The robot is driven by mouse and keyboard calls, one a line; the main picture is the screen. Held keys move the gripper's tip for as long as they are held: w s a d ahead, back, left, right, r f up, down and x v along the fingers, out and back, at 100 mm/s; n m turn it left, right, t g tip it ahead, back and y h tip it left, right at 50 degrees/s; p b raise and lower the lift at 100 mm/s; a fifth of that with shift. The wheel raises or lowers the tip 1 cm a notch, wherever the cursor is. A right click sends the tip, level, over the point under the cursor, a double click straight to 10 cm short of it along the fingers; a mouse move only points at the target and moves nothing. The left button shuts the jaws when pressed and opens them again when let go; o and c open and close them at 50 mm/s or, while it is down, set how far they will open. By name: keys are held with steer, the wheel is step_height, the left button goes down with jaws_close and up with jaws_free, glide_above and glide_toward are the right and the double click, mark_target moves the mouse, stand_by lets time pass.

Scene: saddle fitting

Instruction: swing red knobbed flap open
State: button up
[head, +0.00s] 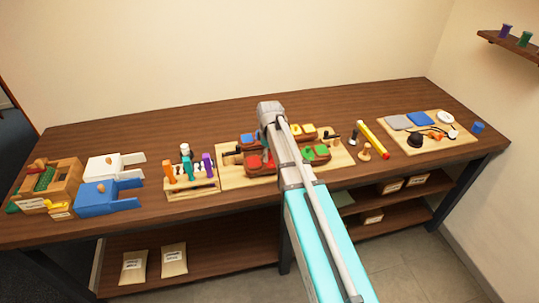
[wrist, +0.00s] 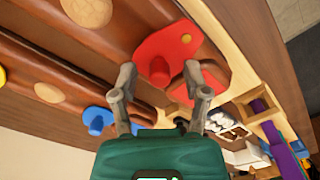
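The red flap (wrist: 168,42) is a rounded red plate with a yellow pivot dot and a round red knob (wrist: 158,72), on a brown saddle-shaped block. A red, square-edged patch (wrist: 207,76) lies beside it, partly behind a finger.
A blue knobbed flap (wrist: 98,119) is close to my left finger in the wrist view. Green (head: 316,153) and yellow (head: 306,130) flaps are on the block right of my arm. A rack of coloured tools (head: 192,183) stands just left of the fixture board.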

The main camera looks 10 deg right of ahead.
jaws_close()
steer(key=shift+d+m, duration=0.1)
steer(key=shift+m, duration=0.2)
steer(key=m, duration=0.1)
steer(key=d+m, duration=0.1)
steer(key=m, duration=0.3)
steer(key=shift+s+d, duration=0.2)
steer(key=shift+d, duration=0.05)
steer(key=m, duration=0.3)
steer(key=s+d+m, duration=0.1)
steer(key=m, duration=0.3)
steer(key=s+m, duration=0.1)
steer(key=m, duration=0.2)
steer(key=shift+s+d+m, duration=0.3)
steer(key=shift+d+m, duration=0.05)
steer(key=shift+m, duration=0.05)
steer(key=shift+s+m, duration=0.3)
steer(key=shift+m, duration=0.85)
steer(key=shift+s+m, duration=0.25)
steer(key=shift+m, duration=0.9)
